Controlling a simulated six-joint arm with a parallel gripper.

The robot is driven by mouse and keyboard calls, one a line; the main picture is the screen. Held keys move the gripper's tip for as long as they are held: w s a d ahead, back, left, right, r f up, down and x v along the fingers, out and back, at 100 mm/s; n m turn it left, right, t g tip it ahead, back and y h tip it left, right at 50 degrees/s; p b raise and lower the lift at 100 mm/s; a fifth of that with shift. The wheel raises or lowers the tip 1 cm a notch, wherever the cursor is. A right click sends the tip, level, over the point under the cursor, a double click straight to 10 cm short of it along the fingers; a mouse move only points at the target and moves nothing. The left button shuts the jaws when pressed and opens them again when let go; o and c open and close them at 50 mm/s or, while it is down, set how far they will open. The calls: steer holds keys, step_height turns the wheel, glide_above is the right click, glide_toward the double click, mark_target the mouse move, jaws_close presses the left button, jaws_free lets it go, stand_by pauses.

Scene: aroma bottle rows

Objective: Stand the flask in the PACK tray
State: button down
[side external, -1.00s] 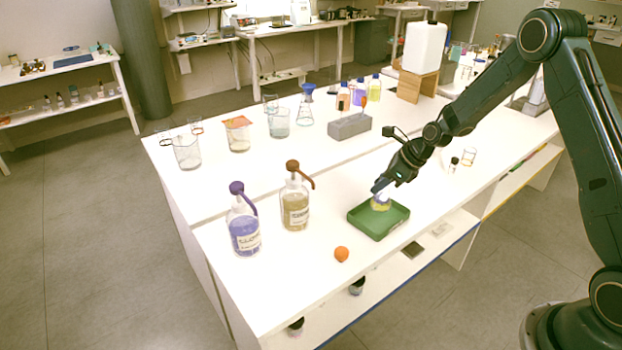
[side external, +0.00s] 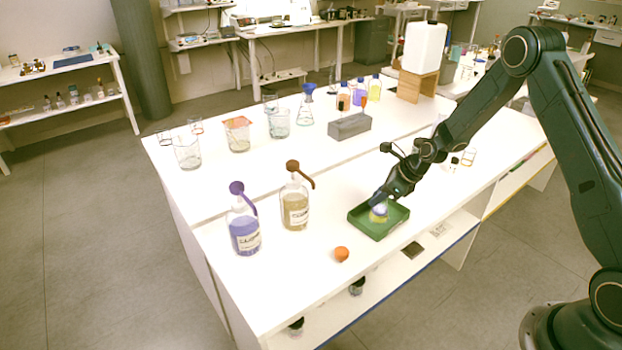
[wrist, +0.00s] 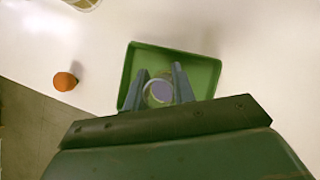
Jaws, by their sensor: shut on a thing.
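The flask (side external: 378,216) has a pale, whitish-blue upper part and a yellowish lower part. It is in the green tray (side external: 362,229), roughly upright; I cannot tell whether its base touches the tray floor. In the wrist view the flask (wrist: 158,92) shows from above as a round, purplish-grey top between my two fingers. My gripper (side external: 380,201) is shut on the flask and comes down into the tray from the upper right. The green tray (wrist: 203,68) also surrounds the fingers (wrist: 159,84) in the wrist view. No tray label is readable.
An orange object (side external: 342,254) lies left of the tray, near the table's front edge; it also shows in the wrist view (wrist: 65,81). Two pump bottles, purple (side external: 244,232) and brown (side external: 294,207), stand further left. A grey block (side external: 350,126) stands behind. Bare table surrounds the tray.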

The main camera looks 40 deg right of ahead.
steer(key=c, duration=1.1)
jaws_free()
steer(key=shift+c, duration=0.2)
steer(key=shift+r, duration=0.15)
steer(key=v, duration=1.2)
